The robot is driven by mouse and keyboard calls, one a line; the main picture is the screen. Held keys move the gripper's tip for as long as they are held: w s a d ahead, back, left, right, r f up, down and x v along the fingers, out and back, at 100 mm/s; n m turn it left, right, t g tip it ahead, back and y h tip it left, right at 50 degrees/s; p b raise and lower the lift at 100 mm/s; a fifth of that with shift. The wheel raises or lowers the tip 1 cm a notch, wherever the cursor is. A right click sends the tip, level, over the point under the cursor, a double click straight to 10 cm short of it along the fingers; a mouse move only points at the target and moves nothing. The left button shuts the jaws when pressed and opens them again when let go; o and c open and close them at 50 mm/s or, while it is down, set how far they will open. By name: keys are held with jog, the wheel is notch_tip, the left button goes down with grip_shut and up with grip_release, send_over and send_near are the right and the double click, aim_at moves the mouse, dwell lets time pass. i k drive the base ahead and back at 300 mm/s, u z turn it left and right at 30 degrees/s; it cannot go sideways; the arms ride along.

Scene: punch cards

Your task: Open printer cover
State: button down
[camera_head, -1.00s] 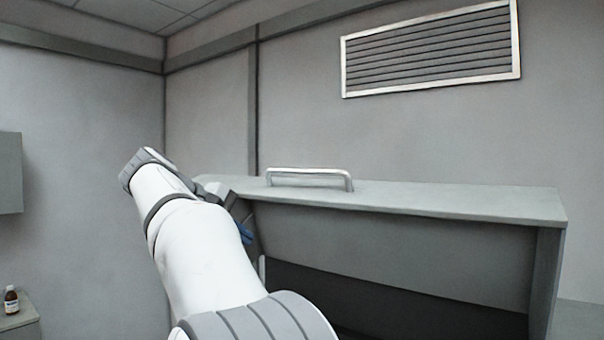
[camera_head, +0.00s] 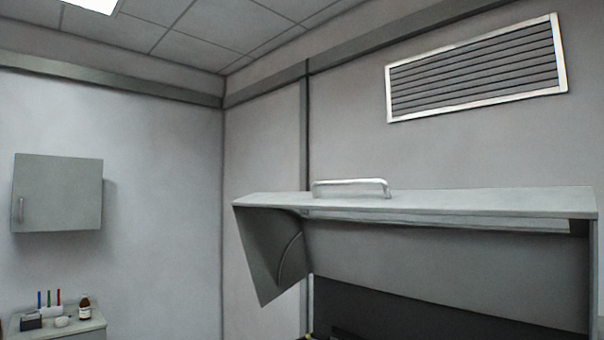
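The printer cover (camera_head: 430,203) is a long grey panel at the right of the head view. It is raised, with a dark opening (camera_head: 400,310) showing below it. A pale bar handle (camera_head: 351,188) sits on top of the cover, toward its left end. A grey triangular side plate (camera_head: 268,255) hangs down at the cover's left end. My gripper is not in view, and no part of my arm shows now.
A grey wall cabinet (camera_head: 58,193) hangs at the left. Below it, a small counter (camera_head: 88,326) holds a brown bottle (camera_head: 85,308), a rack with coloured tubes (camera_head: 51,309) and small items. A vent (camera_head: 475,68) is on the wall above the cover. The space left of the cover looks clear.

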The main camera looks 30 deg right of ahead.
aim_at(549, 277)
jog(key=z, duration=0.35)
jog(key=k, duration=1)
jog(key=u, duration=0.1)
jog(key=i, duration=0.8)
jog(key=u, duration=0.5)
jog(key=i, duration=0.85)
jog(key=z, duration=0.5)
